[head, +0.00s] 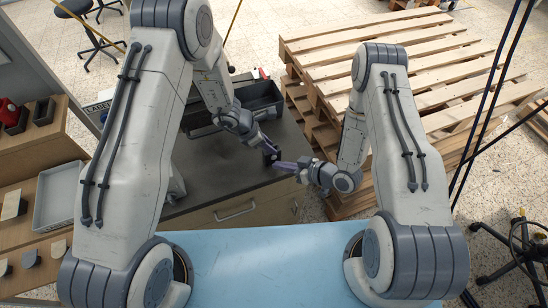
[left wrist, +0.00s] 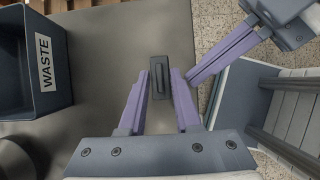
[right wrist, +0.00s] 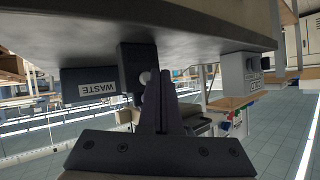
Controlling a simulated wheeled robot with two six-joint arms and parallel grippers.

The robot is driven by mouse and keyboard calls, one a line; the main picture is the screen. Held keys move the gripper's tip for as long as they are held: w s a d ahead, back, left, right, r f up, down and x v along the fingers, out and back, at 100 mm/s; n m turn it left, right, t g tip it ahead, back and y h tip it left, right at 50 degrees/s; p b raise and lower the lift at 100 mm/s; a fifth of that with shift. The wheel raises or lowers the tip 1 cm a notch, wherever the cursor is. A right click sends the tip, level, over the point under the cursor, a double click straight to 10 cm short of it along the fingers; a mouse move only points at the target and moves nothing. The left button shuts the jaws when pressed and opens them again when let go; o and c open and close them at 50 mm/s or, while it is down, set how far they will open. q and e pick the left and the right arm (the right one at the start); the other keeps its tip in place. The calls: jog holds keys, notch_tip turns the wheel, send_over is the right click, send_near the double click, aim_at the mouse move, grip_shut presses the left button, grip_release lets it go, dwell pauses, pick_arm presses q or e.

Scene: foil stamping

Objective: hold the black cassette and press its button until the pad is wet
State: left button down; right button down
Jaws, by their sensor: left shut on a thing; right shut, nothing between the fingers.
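The black cassette (head: 271,155) is held above the grey worktop by my left gripper (head: 266,143). In the left wrist view the cassette (left wrist: 158,78) sits between the two purple fingers of this gripper (left wrist: 159,88). My right gripper (head: 282,165) is shut and empty, with its tips close beside the cassette. In the right wrist view the cassette (right wrist: 131,64) shows a pale round button (right wrist: 145,78) right by the shut fingertips (right wrist: 160,78); I cannot tell whether they touch it. The pad is not clearly visible.
A dark bin marked WASTE (left wrist: 72,50) stands on the worktop (head: 222,172); it also shows in the right wrist view (right wrist: 72,87). Wooden pallets (head: 440,85) are stacked at the right. A grey tray (head: 58,195) lies on the wooden shelf unit at the left.

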jog(key=shift+s, duration=0.15)
jog(key=s, duration=0.1)
jog(key=s+d, duration=0.1)
jog(key=s, duration=0.2)
jog(key=shift+s+d, duration=0.3)
jog(key=shift+s, duration=0.05)
dwell(0.5)
pick_arm(q)
jog(key=c, duration=0.5)
grip_release()
